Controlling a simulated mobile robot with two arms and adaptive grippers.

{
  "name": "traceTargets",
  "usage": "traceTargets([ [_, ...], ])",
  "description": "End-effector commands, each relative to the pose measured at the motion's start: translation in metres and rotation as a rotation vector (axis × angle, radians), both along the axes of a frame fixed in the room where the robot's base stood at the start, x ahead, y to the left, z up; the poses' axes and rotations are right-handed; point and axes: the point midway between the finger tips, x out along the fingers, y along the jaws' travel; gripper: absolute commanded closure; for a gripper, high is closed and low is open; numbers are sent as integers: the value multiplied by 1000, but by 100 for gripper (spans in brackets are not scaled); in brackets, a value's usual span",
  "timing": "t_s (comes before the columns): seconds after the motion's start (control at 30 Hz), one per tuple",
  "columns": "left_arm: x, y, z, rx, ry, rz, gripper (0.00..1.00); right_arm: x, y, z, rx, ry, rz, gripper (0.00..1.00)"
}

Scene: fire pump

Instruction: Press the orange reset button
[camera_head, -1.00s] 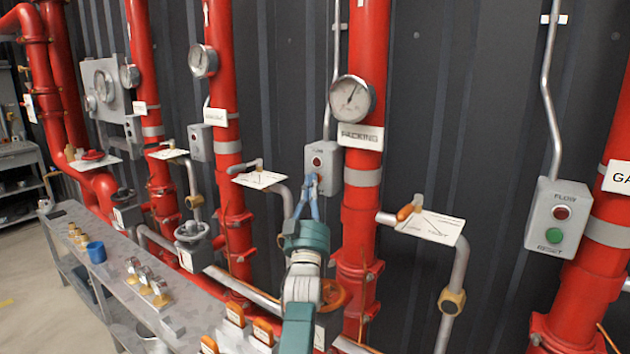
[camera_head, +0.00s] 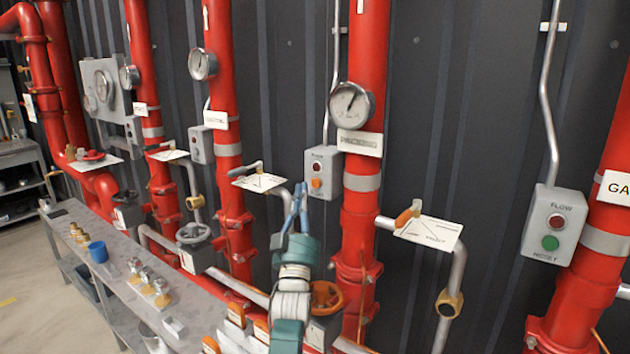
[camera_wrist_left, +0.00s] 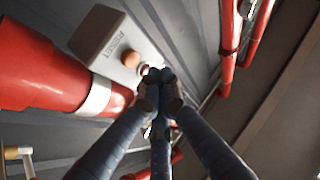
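The orange reset button (camera_head: 316,183) is on the lower front of a grey box (camera_head: 329,160), below a dark red light (camera_head: 317,167). The box is beside the red pipe with the packing sign. My left gripper (camera_head: 299,192) is just below and left of the button, its blue fingers pointing up and apart from it in the head view. In the left wrist view the orange button (camera_wrist_left: 130,59) sits beside the RESET lettering, and the fingertips (camera_wrist_left: 160,78) are together close to it, with nothing held. My right gripper is not in view.
A gauge (camera_head: 351,105) and a packing sign (camera_head: 360,143) are on the pipe right of the box. A lever valve with a white tag (camera_head: 258,183) stands close left of my gripper. Another flow box (camera_head: 556,226) with a green button is at the right.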

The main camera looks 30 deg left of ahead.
Motion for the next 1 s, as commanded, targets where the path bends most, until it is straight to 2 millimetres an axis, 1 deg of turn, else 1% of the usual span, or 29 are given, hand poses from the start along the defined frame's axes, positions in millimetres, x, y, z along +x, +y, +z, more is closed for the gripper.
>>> traceTargets([
  [0.03,-6,0,3,1,2,0,100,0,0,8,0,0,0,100],
  [0.1,-13,1,2,0,1,1,100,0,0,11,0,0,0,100],
  [0.2,-22,2,2,-1,1,-1,100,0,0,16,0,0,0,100],
  [0.33,-28,2,1,-1,-1,-1,100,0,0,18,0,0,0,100],
  [1.0,-28,2,0,-1,-1,-1,100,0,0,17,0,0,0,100],
])
